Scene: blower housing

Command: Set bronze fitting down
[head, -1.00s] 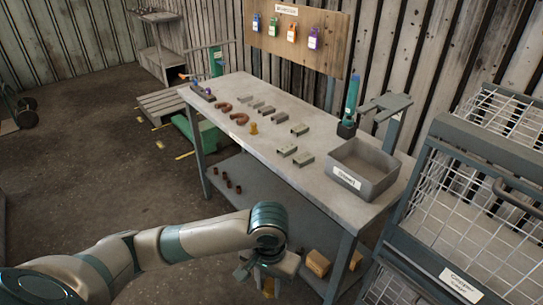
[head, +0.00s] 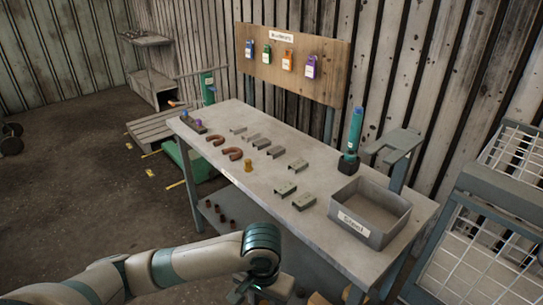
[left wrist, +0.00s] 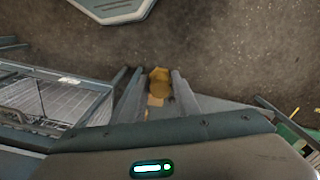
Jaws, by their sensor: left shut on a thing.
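A gold-brown bronze fitting (left wrist: 159,76) is held between the two fingers of my left gripper (left wrist: 157,96), in the left wrist view. In the head view my left gripper (head: 262,289) hangs at the bottom edge, in front of the workbench and below its top; the held fitting cannot be made out there. A similar yellow-bronze fitting (head: 248,165) stands upright on the workbench top (head: 240,182), near its front edge. My right gripper is in neither view.
Brown U-shaped pieces (head: 232,153) and several grey brackets (head: 285,188) lie on the bench. A grey labelled bin (head: 358,232) stands at the right end, beside a blue-green cylinder (head: 354,132). A wire cage (head: 490,235) stands to the right.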

